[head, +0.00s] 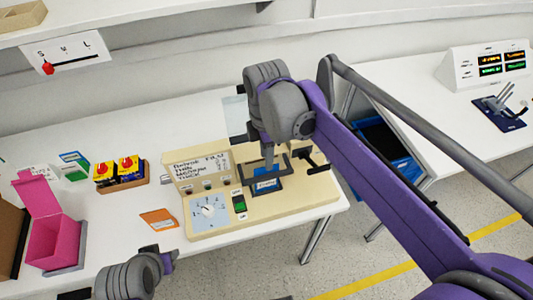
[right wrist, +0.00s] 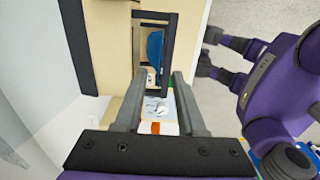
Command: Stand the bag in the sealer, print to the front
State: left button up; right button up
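The sealer (head: 300,197) is a beige machine at the right end of the white table, with a dial (head: 208,210), a green switch (head: 239,203) and a dark frame. A blue bag (head: 266,185) stands in that frame, with a pale printed patch on the side facing the front. In the right wrist view the blue bag (right wrist: 154,48) shows edge-on inside the frame. My right gripper (head: 269,160) is just above the bag; its fingers are apart with nothing between them. My left gripper (head: 166,259) is low at the table's front, its fingers too unclear to judge.
An orange packet (head: 158,219) lies left of the sealer. A blue bin (head: 385,150) is beyond the table's right edge.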

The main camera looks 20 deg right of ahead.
pick_arm(q)
notch_tip(320, 180, up, 6)
jog(key=w+p, duration=0.2)
jog(key=p, duration=0.2)
pick_arm(e)
notch_tip(320, 180, up, 8)
pick_arm(q)
jog(key=shift+r+t, duration=0.1)
jog(key=shift+t, duration=0.2)
pick_arm(e)
jog(key=shift+f, duration=0.1)
jog(key=s+d+f+m+t, duration=0.3)
jog(key=s+f+m, duration=0.3)
jog(key=m, duration=0.3)
jog(key=s+d+f+m+t, duration=0.2)
jog(key=s+f+m, duration=0.4)
jog(key=m, duration=0.3)
jog(key=shift+s+d+f+t, duration=0.35)
jog(key=shift+d+f+t, duration=0.1)
jog(key=shift+d, duration=0.35)
